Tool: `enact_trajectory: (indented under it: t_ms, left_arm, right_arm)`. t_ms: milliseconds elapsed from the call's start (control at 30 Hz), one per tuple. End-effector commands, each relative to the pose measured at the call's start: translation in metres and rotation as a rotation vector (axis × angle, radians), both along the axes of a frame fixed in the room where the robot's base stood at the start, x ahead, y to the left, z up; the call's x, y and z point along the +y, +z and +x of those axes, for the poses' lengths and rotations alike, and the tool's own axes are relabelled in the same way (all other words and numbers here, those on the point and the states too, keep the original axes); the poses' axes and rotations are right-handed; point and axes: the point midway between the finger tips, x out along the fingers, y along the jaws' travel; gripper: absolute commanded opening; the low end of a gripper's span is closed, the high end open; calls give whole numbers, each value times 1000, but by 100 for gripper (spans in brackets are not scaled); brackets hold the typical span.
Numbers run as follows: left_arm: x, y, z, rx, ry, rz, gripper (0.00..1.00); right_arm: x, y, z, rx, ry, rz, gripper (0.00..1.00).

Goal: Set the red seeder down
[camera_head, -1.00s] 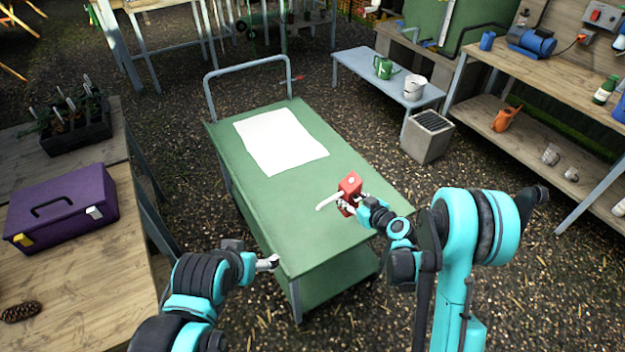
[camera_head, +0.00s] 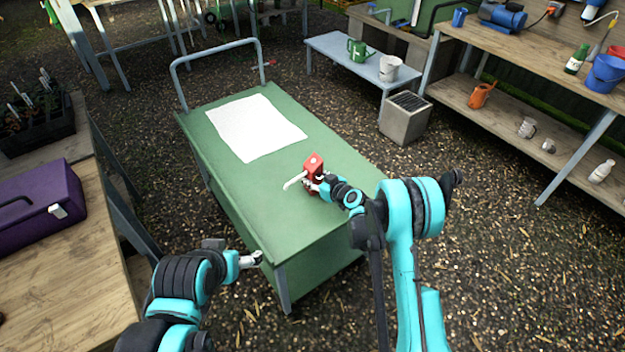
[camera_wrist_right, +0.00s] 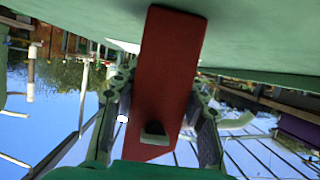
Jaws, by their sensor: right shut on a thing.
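The red seeder (camera_head: 314,163) is a boxy red piece with a pale curved spout on its left, over the right part of the green cart top (camera_head: 240,192). My right gripper (camera_head: 317,183) is shut on it; in the right wrist view the red body (camera_wrist_right: 168,70) stands between the two fingers. Its far end reaches the green surface in that view, but I cannot tell if it touches. My left gripper (camera_head: 251,259) is empty by the cart's near left corner; its jaw opening is too small to read.
A white sheet (camera_head: 256,128) lies on the cart's far half. The cart top around the seeder is otherwise clear. A purple toolbox (camera_head: 40,205) sits on the left bench. A low blue bench (camera_head: 345,60) and a grey box (camera_head: 406,120) stand behind right.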

Motion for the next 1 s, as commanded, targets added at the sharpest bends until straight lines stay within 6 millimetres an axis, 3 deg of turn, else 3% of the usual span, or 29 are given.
enact_trajectory:
  t_ms: [200, 233, 300, 667, 1000]
  left_arm:
    - [0, 2, 0, 0, 0, 0, 84]
    - [0, 2, 0, 0, 0, 0, 84]
    - [0, 2, 0, 0, 0, 0, 84]
    - [0, 3, 0, 0, 0, 0, 84]
    - [0, 24, 0, 0, 0, 0, 84]
  right_arm:
    - [0, 0, 0, 1, 2, -2, 0]
    - [0, 0, -1, 1, 2, -2, 48]
    - [0, 0, -1, 1, 2, -2, 63]
    - [-2, 3, -3, 1, 1, -2, 63]
    - [-37, 29, -51, 1, -2, -3, 63]
